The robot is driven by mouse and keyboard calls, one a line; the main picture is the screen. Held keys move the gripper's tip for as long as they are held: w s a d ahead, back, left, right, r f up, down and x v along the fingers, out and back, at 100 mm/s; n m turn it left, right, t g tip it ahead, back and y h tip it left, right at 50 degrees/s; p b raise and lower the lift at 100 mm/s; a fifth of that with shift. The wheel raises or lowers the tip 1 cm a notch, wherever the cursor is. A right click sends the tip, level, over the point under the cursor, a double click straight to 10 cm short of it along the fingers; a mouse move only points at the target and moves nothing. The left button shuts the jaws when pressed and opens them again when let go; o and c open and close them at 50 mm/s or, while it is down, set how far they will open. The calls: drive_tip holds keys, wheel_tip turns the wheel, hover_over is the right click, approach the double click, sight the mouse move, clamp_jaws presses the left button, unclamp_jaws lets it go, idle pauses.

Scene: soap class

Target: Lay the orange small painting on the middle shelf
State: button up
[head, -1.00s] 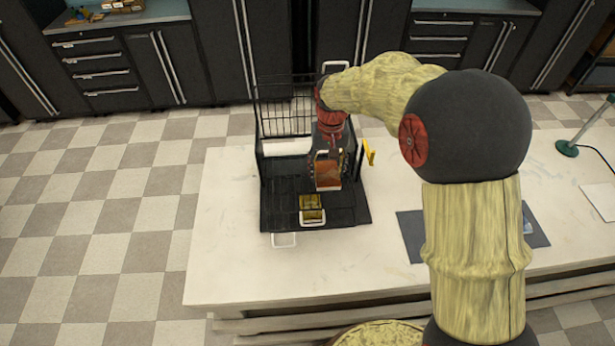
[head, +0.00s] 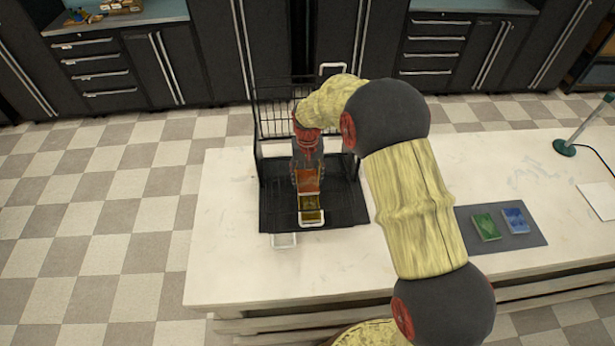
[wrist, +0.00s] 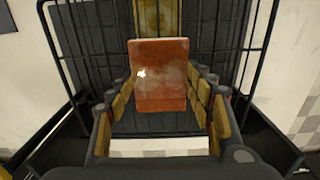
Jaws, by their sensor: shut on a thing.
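The orange small painting (head: 307,180) is a flat orange-brown rectangle. My gripper (head: 308,172) is shut on it, over the black wire rack (head: 349,205). In the wrist view the painting (wrist: 160,80) sits between the two rows of yellow finger pads, its face towards the camera. Rack wires (wrist: 262,50) show behind and beside it. I cannot tell which shelf it is level with or whether it touches one. A yellow painting (head: 311,216) lies just in front of it in the head view. It shows beyond the orange one in the wrist view (wrist: 157,14).
The rack stands on a pale worktop (head: 230,230). A green painting (head: 487,226) and a blue painting (head: 515,220) lie on a dark mat (head: 470,242) to the right. My arm crosses above the worktop's middle. A green lamp base (head: 564,147) stands at the far right.

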drive_tip(key=shift+f, duration=0.1)
drive_tip(key=o, duration=1.1)
drive_tip(key=shift+c, duration=0.2)
